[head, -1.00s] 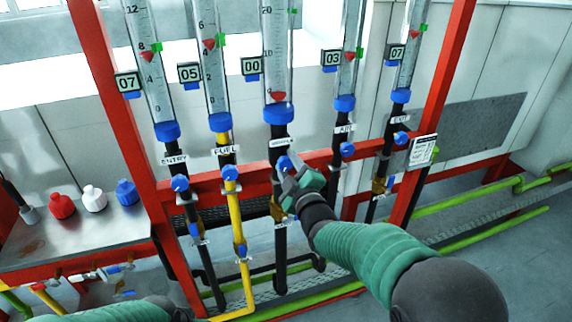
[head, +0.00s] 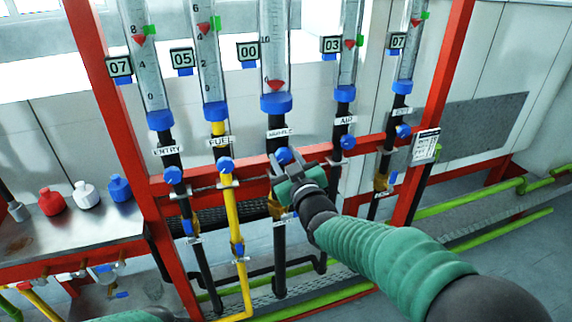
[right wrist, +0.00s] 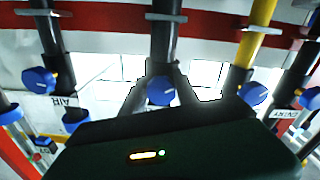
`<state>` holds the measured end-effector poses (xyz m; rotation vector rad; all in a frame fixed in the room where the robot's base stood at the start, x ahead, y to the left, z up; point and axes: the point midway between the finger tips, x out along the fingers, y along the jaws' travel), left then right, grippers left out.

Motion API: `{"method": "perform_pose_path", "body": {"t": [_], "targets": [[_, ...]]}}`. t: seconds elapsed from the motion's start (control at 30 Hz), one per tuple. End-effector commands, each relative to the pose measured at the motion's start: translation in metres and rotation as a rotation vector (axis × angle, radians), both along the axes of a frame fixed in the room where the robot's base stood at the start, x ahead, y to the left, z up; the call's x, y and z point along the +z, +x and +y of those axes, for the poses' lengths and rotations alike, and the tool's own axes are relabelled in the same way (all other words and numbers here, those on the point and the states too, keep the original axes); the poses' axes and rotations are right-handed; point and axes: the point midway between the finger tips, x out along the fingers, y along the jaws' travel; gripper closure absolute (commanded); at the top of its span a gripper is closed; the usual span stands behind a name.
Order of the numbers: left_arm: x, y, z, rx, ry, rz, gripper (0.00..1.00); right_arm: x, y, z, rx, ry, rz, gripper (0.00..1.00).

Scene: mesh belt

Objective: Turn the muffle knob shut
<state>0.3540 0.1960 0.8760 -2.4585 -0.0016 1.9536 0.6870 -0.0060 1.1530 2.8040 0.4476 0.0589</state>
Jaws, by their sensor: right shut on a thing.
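The muffle knob (head: 283,155) is blue and sits on the black middle pipe, just below the MUFFLE label (head: 280,132). My right gripper (head: 287,163) is at this knob, its fingers shut on it. In the right wrist view the knob (right wrist: 160,90) lies between the two dark fingers. Above it, the muffle tube (head: 273,45) has its red float (head: 277,86) low, and its counter (head: 248,51) reads 00. The gripper hides the lower edge of the knob. My left gripper is out of view; only a bit of my left arm shows at the bottom.
The fuel knob (head: 225,165) is close on the left and the air knob (head: 347,142) on the right. Entry (head: 173,175) and exit (head: 403,131) knobs are farther out. A red frame (head: 107,120) surrounds the pipes. Red, white and blue bottles stand on a bench at left.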

Motion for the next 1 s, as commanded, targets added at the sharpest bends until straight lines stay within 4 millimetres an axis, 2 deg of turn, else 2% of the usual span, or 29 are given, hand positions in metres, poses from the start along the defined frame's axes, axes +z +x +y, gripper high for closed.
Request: {"method": "perform_pose_path", "body": {"t": [0.2, 1.0], "targets": [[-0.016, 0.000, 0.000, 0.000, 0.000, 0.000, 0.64, 0.006, 0.000, 0.001, 0.001, 0.201, 0.046, 1.00], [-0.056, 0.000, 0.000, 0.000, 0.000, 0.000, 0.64, 0.009, 0.001, -0.001, -0.001, 0.924, 0.276, 1.00]]}}
